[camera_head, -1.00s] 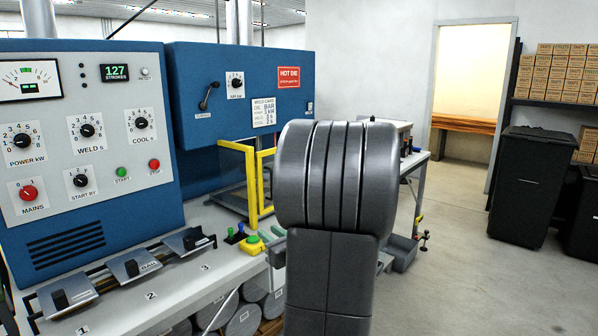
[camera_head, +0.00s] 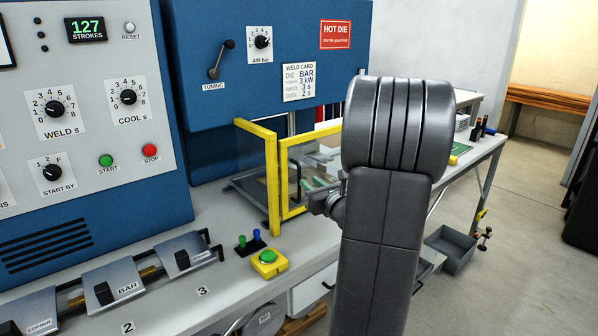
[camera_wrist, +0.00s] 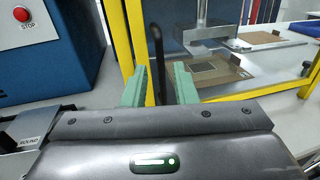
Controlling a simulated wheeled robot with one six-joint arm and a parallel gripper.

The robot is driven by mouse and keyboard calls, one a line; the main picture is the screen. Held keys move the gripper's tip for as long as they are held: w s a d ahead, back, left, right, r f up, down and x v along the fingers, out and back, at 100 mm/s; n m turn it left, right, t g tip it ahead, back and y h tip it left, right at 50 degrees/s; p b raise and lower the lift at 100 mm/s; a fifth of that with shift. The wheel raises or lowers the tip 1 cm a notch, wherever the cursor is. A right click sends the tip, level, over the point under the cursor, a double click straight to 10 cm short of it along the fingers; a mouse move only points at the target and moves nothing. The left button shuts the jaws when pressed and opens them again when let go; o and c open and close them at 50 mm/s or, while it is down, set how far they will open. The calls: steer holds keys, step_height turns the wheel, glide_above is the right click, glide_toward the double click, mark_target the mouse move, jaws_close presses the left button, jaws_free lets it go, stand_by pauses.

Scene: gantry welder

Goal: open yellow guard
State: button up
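The yellow guard (camera_head: 272,185) is a yellow frame with clear panels around the die space, and its front panel looks closed. A slim black upright handle (camera_head: 295,182) is on that panel. In the wrist view the handle (camera_wrist: 157,55) stands between the two green fingers of my gripper (camera_wrist: 158,86), with a gap showing on each side. The gripper is open, and I cannot tell whether a finger touches the handle. In the head view my gripper (camera_head: 312,185) is at the guard's front, partly hidden by my arm.
Left of the guard is the blue control cabinet (camera_head: 80,235). In front are a green button on a yellow box (camera_head: 268,262) and small green and blue levers (camera_head: 249,242). Through the guard, a metal tool (camera_wrist: 205,25) hangs over a brown card (camera_wrist: 215,72). A grey bin (camera_head: 450,248) is at right.

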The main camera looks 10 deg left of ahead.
steer(key=p+x, duration=0.1)
steer(key=x, duration=0.6)
steer(key=shift+w+a+r+p, duration=0.1)
steer(key=shift+w+a+p, duration=0.15)
steer(key=shift+a+p, duration=0.05)
steer(key=shift+c, duration=0.2)
jaws_close()
